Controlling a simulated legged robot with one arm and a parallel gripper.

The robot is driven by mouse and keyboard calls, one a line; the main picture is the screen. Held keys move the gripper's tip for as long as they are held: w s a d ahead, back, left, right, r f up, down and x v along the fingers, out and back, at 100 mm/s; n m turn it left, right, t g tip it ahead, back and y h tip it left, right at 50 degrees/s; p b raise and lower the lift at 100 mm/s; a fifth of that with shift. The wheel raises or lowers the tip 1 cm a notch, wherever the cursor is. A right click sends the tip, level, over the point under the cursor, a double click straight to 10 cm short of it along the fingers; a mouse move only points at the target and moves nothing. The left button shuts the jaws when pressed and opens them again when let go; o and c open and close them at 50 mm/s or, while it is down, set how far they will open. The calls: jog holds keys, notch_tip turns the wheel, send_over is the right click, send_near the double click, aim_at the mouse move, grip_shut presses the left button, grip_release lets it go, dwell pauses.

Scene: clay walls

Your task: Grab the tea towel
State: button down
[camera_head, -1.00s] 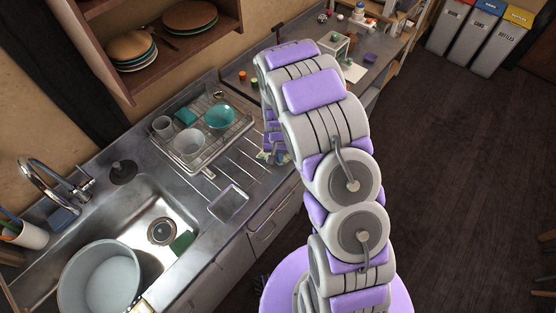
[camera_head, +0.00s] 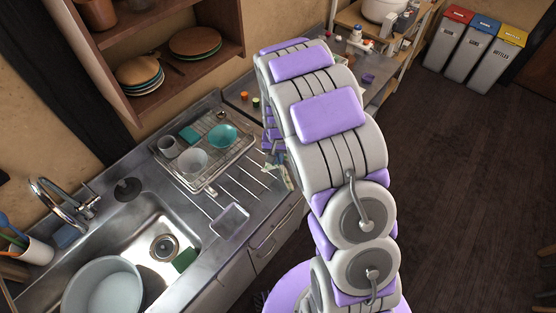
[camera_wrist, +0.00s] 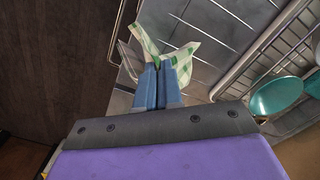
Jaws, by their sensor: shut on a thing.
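The tea towel (camera_wrist: 185,56) is pale cream with green checks and shows past my fingertips in the wrist view. My gripper (camera_wrist: 160,68) is shut on it, with the cloth bunched at the tips and spreading to both sides. In the head view a bit of the towel (camera_head: 286,177) hangs near the counter's front edge, just below my gripper (camera_head: 272,146). My arm hides much of the gripper there. I cannot tell whether the towel still touches the counter.
The sink (camera_head: 150,230) holds a large basin (camera_head: 103,287). Open shelves (camera_head: 150,50) hang above. The dark floor (camera_head: 450,200) at right is clear.

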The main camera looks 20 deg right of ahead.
notch_tip(320, 180, up, 6)
jog(key=p, duration=0.1)
